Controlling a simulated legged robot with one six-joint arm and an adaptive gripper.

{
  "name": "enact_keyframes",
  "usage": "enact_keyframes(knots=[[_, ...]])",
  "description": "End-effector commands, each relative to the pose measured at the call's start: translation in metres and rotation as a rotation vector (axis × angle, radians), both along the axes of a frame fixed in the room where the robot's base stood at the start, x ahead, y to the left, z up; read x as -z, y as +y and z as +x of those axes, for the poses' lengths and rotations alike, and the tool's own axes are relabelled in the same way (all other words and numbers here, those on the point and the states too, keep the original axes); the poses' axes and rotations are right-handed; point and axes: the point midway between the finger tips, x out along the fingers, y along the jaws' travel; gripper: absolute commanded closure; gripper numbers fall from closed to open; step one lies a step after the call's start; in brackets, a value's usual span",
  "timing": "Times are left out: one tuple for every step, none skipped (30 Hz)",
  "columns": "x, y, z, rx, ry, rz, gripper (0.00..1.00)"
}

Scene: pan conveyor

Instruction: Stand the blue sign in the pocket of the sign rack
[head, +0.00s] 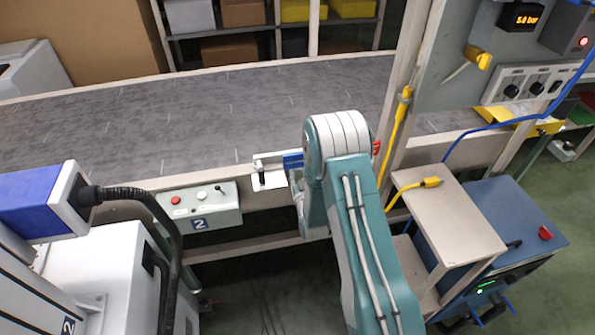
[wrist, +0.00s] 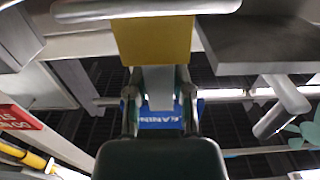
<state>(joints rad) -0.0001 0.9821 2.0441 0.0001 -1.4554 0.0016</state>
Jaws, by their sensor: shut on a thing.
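The blue sign (wrist: 160,118) is between the fingers of my gripper (wrist: 160,100) in the wrist view; its white lettering is partly hidden by the fingers. A piece of it shows beside my arm in the head view (head: 293,160). My gripper is shut on it, close to the conveyor's front rail. A white bracket (head: 270,180), which looks like the sign rack, is fixed at that rail just left of the sign. My arm hides most of the gripper in the head view, and I cannot tell whether the sign touches the rack's pocket.
The grey conveyor belt (head: 190,120) is empty behind the rail. A control box (head: 200,206) hangs to the left. A red sign (wrist: 18,118) is at the left of the wrist view. A beige stand (head: 448,215) and a blue cabinet (head: 515,225) stand right of my arm.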

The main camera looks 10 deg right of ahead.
Motion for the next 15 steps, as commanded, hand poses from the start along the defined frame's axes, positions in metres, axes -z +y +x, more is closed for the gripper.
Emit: enact_keyframes(knots=[[0.000, 0.000, 0.000, 0.000, 0.000, 0.000, 1.00], [0.000, 0.000, 0.000, 0.000, 0.000, 0.000, 1.00], [0.000, 0.000, 0.000, 0.000, 0.000, 0.000, 1.00], [-0.001, 0.000, 0.000, 0.000, 0.000, 0.000, 1.00], [-0.001, 0.000, 0.000, 0.000, -0.001, 0.000, 1.00], [-0.003, 0.000, 0.000, 0.000, -0.001, 0.000, 1.00], [-0.004, 0.000, 0.000, 0.000, -0.001, 0.000, 1.00], [-0.006, 0.000, 0.000, 0.000, -0.002, 0.000, 1.00], [-0.010, 0.000, 0.000, 0.000, -0.002, -0.001, 1.00], [-0.013, 0.000, 0.000, 0.000, -0.002, -0.001, 1.00], [-0.016, 0.000, 0.000, 0.000, -0.002, -0.001, 1.00], [-0.021, 0.000, 0.000, 0.000, -0.003, -0.001, 1.00], [-0.025, 0.000, 0.001, 0.000, -0.004, -0.001, 1.00], [-0.030, 0.000, 0.001, 0.000, -0.005, -0.002, 1.00], [-0.035, -0.001, -0.001, 0.001, -0.004, -0.002, 1.00]])
